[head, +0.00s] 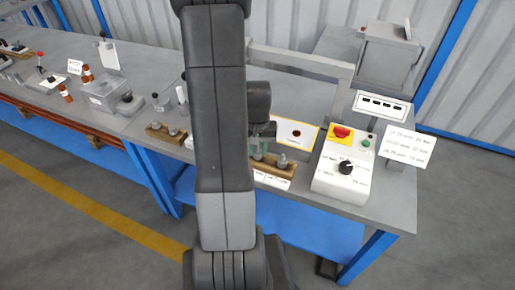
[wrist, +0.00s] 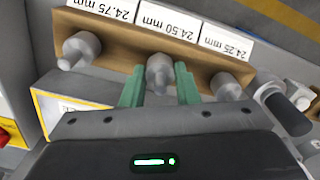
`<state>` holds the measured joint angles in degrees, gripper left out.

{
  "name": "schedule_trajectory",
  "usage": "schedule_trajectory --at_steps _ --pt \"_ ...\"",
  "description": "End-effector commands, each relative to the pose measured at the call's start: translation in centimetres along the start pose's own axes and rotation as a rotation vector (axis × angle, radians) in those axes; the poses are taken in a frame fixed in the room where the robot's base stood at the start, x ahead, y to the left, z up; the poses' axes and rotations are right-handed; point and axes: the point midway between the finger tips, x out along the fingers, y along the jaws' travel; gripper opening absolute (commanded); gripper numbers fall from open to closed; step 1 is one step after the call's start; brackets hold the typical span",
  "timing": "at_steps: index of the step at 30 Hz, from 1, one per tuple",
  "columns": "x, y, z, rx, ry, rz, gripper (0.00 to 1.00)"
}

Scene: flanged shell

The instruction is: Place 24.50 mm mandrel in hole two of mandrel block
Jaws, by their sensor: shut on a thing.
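My gripper (wrist: 160,88) has green fingers, shut on the grey 24.50 mm mandrel (wrist: 159,70), the middle one at a wooden block (wrist: 120,42). That mandrel is in front of the label 24.50 mm (wrist: 168,30). Whether its lower end is seated in the block or lifted is not clear. Another mandrel (wrist: 82,47) stands by the 24.75 mm label and one (wrist: 225,86) by the 24.25 mm label. In the head view this block (head: 270,168) is partly hidden behind my arm. A second wooden block (head: 166,133) with small grey pieces stands left of my arm.
A white control box (head: 342,178) with a red button stands right of the block. A yellow-edged panel (head: 297,135) is just behind it. A grey cylindrical part (wrist: 288,108) is close to my gripper's right side in the wrist view. Clear boxes and small bottles stand further left.

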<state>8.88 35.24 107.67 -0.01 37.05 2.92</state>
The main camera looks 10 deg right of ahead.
Motion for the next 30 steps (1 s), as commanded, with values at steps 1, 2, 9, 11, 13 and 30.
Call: schedule_trajectory --at_steps 1,2,9,11,13,30 --pt "0.2 0.0 0.0 0.0 0.001 0.0 0.0" --pt "0.4 0.0 0.0 0.0 0.001 0.0 0.0" --pt "0.2 0.0 0.0 0.0 0.0 0.0 0.49" --pt "0.2 0.0 0.0 0.0 0.0 0.0 0.49" --pt "0.2 0.0 0.0 0.0 0.0 0.0 0.49" --pt "-7.5 0.0 -0.2 0.0 0.007 0.0 0.49"
